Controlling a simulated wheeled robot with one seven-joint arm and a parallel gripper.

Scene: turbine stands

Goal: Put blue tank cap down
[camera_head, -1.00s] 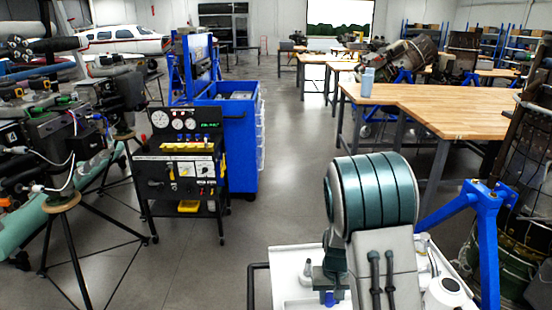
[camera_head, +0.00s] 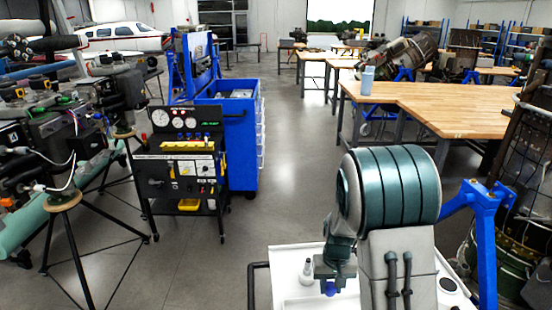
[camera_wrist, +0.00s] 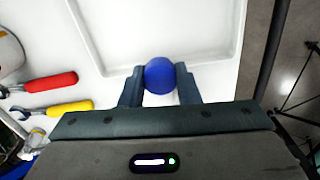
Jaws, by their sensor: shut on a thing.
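The blue tank cap (camera_wrist: 160,76) is a round blue piece held between the two fingertips of my gripper (camera_wrist: 160,85) in the wrist view. In the head view the blue cap (camera_head: 329,288) shows just below my gripper (camera_head: 330,280), over the white tray surface (camera_head: 296,255). I cannot tell whether the cap touches the tray.
A red-handled tool (camera_wrist: 52,82) and a yellow-handled tool (camera_wrist: 62,108) lie left of my gripper in the wrist view. A small metal-coloured fitting (camera_head: 308,271) stands on the tray. A blue stand (camera_head: 485,235) is close on the right. The recess around the cap looks clear.

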